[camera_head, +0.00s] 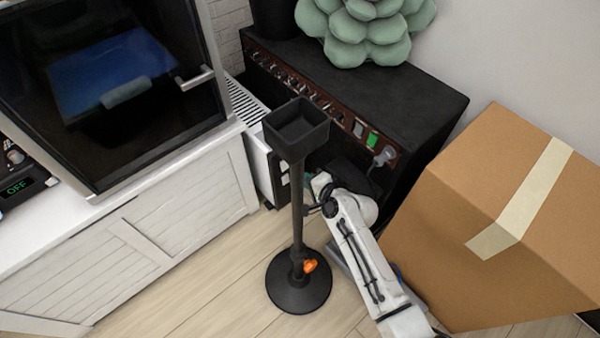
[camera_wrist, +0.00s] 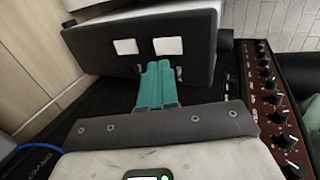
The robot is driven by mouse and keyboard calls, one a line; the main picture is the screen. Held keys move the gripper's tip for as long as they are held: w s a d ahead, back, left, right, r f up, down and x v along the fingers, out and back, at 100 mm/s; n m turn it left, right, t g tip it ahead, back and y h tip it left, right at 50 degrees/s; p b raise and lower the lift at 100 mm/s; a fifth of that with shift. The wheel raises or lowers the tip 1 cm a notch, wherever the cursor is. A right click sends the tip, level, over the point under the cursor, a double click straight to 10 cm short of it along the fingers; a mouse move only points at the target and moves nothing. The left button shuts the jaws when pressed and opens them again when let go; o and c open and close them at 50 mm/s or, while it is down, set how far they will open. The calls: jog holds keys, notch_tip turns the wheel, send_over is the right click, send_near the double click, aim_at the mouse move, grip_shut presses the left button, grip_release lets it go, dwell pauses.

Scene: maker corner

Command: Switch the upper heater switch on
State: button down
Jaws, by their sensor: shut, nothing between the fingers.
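The heater (camera_head: 246,112) is a white ribbed radiator behind the black stand in the head view. Its dark end panel (camera_wrist: 88,45) carries two pale square switches. The wrist view is turned sideways, with the floor at left, so the right-hand switch is the upper heater switch (camera_wrist: 168,45) and the left-hand one is the lower switch (camera_wrist: 126,46). My gripper (camera_wrist: 161,66) has teal fingers, shut and empty, with tips close to the upper switch; contact cannot be told. In the head view my gripper (camera_head: 308,181) is partly hidden behind the stand.
A black stand (camera_head: 298,215) with a square tray stands close to my arm. A black amplifier (camera_head: 410,88) with a knob panel (camera_wrist: 268,105) is beside the heater. A large cardboard box (camera_head: 450,215) crowds the right. A white cabinet (camera_head: 150,225) is at left, with clear floor before it.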

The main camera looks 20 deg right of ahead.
jog(key=p+v, duration=0.3)
jog(key=v, duration=0.5)
jog(key=shift+s, duration=0.25)
jog(key=shift+d, duration=0.15)
